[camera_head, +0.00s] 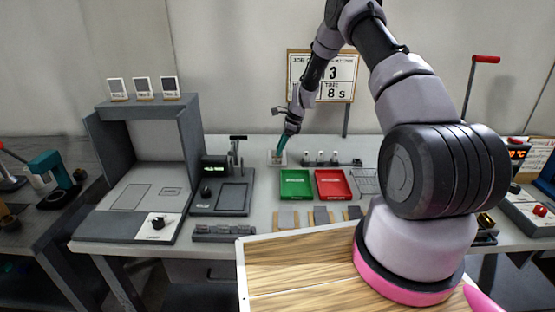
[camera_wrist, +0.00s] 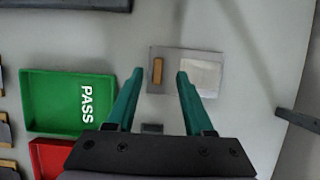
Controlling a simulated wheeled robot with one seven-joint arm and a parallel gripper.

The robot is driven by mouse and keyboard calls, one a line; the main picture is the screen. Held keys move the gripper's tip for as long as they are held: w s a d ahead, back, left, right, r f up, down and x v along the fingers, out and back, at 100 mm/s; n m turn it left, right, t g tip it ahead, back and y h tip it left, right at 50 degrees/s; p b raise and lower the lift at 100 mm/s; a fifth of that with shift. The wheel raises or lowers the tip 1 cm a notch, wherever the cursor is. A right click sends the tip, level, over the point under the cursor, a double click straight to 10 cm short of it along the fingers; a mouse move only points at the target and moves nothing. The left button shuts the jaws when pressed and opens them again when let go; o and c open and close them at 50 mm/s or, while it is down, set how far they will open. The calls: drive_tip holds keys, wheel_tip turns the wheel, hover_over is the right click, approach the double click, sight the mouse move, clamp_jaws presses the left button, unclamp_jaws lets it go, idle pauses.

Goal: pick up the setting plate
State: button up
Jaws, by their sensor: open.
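The likely setting plate is a small grey plate (camera_wrist: 173,86) with an upright brass-coloured strip (camera_wrist: 157,71) on its left part and a pale square (camera_wrist: 201,74) on its right part. It lies flat on the light bench top, and in the head view it shows as a small pale plate (camera_head: 277,160) beneath my gripper. My gripper (camera_wrist: 160,73) has green fingers, spread apart and empty. I cannot tell the height of the fingertips above the plate.
A green tray marked PASS (camera_wrist: 45,100) and a red tray (camera_wrist: 50,153) lie left of the plate in the wrist view. In the head view, a row of small posts (camera_head: 332,162) stands right of the plate and a dark stand device (camera_head: 222,192) stands left. Bare bench surrounds the plate.

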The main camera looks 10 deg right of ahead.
drive_tip(key=x, duration=0.4)
drive_tip(key=shift+s+f, duration=0.15)
drive_tip(key=shift+f, duration=0.3)
clamp_jaws()
idle(0.9)
